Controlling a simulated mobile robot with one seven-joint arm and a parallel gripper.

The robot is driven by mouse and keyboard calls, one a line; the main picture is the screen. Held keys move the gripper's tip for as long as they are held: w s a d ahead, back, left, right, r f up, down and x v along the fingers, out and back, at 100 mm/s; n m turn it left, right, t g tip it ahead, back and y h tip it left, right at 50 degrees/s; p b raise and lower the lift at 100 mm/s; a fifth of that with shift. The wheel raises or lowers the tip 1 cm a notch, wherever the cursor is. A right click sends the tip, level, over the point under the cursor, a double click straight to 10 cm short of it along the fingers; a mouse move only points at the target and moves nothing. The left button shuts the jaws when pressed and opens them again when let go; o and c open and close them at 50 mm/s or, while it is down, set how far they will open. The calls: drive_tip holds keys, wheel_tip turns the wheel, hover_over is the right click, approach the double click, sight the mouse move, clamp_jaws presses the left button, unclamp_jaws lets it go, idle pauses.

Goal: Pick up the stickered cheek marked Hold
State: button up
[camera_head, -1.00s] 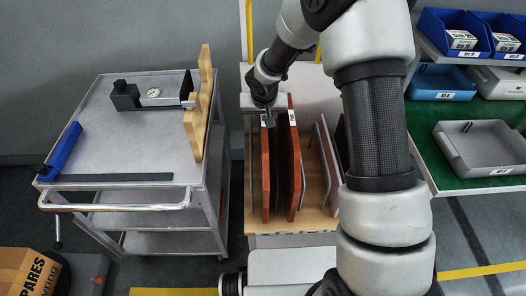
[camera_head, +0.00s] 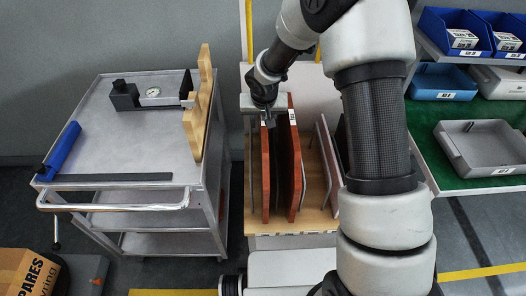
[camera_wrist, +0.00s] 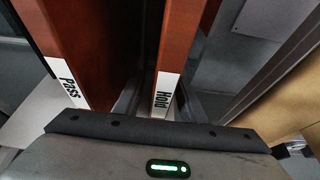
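The cheek marked Hold (camera_wrist: 182,45) is a red-brown upright board with a white sticker on its end, in the middle of the wrist view. In the head view it appears to be the left red-brown board (camera_head: 265,175) in the rack. My gripper (camera_head: 268,121) is at this board's top end. In the wrist view, grey finger-like parts of my gripper (camera_wrist: 158,104) show on both sides of the Hold end, with a dark gap on the left, so it looks open around the board. The fingertips are mostly hidden.
A similar board marked Pass (camera_wrist: 88,50) stands close beside Hold; the gap between them is narrow. The wooden rack (camera_head: 315,222) has thin grey dividers. A metal cart (camera_head: 130,160) stands left, and a green-topped bench (camera_head: 475,184) with bins stands right.

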clamp_jaws()
idle(1.2)
drive_tip(key=shift+w+r, duration=0.1)
